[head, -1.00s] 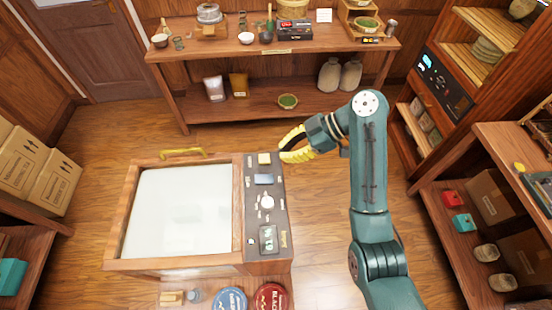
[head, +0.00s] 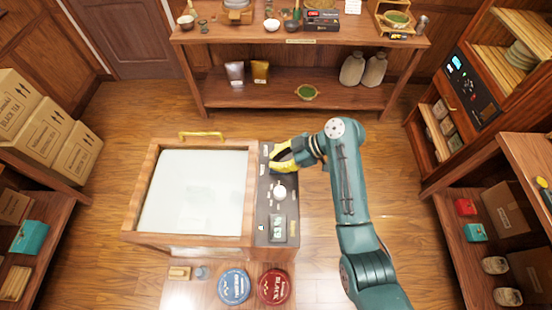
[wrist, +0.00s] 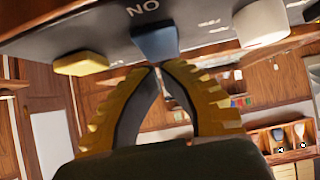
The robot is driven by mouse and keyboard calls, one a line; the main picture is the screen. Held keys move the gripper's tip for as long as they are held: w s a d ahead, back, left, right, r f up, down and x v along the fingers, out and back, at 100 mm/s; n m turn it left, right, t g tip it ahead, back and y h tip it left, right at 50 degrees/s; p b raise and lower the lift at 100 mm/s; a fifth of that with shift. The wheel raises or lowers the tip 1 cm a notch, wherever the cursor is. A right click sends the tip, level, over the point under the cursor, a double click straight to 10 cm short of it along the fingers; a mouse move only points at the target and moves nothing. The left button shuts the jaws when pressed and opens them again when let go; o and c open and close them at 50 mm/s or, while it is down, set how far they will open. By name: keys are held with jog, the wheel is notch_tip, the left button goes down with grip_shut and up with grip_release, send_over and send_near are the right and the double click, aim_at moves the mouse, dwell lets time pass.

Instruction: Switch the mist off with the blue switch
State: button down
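The blue switch (wrist: 155,42) is on the dark control panel (head: 262,200) at the right of the cabinet. In the wrist view it is just beyond my fingertips, with lettering beside it. In the head view my gripper largely covers it. My gripper (wrist: 158,67) has yellow fingers curved together with the tips meeting, and nothing is held. The tips are at or very close to the switch's near edge; I cannot tell if they touch. In the head view my gripper (head: 273,164) is over the panel's upper part. The cabinet's lid pane (head: 195,192) looks milky white.
A yellow button (wrist: 80,64) and a white knob (wrist: 262,22) flank the switch. The knob (head: 279,192) and a small display (head: 278,229) are lower on the panel in the head view. Blue (head: 234,286) and red (head: 273,287) tins are in front.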

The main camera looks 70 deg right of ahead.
jog(key=shift+w+f+b, duration=0.2)
jog(key=shift+f+b, duration=0.5)
jog(key=shift+b, duration=0.1)
jog(key=shift+a+r, duration=0.1)
jog(key=shift+r, duration=0.15)
jog(key=shift+s+d+r+p, duration=0.1)
jog(key=shift+s+d+p, duration=0.1)
jog(key=shift+s, duration=0.15)
jog(key=shift+s+d+r+p, duration=0.1)
jog(key=shift+s+p, duration=0.05)
jog(key=shift+s, duration=0.2)
notch_tip(320, 180, up, 5)
jog(key=p, duration=0.3)
jog(key=shift+w, duration=0.1)
jog(key=w+r+b+v, duration=0.1)
jog(key=v, duration=0.8)
jog(key=shift+a+r, duration=0.2)
